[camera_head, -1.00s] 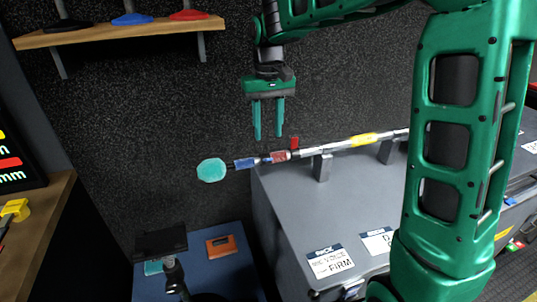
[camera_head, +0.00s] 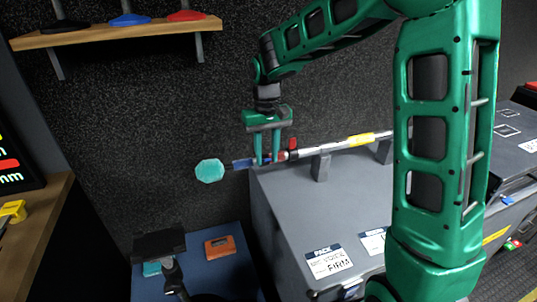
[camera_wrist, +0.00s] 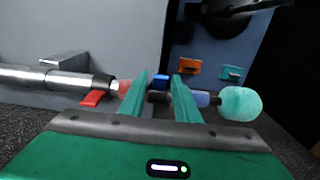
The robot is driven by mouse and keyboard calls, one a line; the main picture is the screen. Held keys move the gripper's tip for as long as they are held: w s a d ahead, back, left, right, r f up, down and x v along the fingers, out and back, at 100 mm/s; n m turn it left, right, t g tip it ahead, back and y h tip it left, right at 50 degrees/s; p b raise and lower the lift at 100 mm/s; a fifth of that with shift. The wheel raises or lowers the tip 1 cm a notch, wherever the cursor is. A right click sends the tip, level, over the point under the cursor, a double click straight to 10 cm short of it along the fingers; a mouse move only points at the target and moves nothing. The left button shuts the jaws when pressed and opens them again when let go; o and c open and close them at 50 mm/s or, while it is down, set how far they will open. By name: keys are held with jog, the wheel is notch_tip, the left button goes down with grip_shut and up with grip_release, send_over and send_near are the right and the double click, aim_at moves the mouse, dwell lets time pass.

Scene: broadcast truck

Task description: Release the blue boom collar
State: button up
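The boom pole runs from the case toward a teal round head (camera_head: 210,171), also seen in the wrist view (camera_wrist: 240,104). The blue boom collar (camera_head: 241,164) is near that head; in the wrist view the blue section (camera_wrist: 202,98) shows right of my right finger. A small blue tab (camera_wrist: 160,82) shows between my fingers, beside a dark length of pole. My gripper (camera_head: 267,162) is open at the pole, its fingers spaced along it (camera_wrist: 160,85). A red section (camera_wrist: 124,87) is partly hidden by the left finger. Contact cannot be told.
A red lever (camera_head: 293,144) stands close right of my gripper, also in the wrist view (camera_wrist: 93,98). The pole has a yellow collar (camera_head: 361,140) and rests on supports on a grey case (camera_head: 290,215). An orange item (camera_head: 218,246) lies on a blue surface below. A shelf (camera_head: 120,33) is upper left.

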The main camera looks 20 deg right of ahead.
grip_shut()
jog(key=shift+s, duration=0.1)
jog(key=shift+s+f+t, duration=0.35)
jog(key=shift+f+t, duration=0.1)
jog(key=shift+t, duration=0.65)
jog(key=shift+o, duration=2)
grip_release()
notch_tip(320, 180, up, 11)
jog(key=s, duration=0.2)
jog(key=shift+f, duration=0.2)
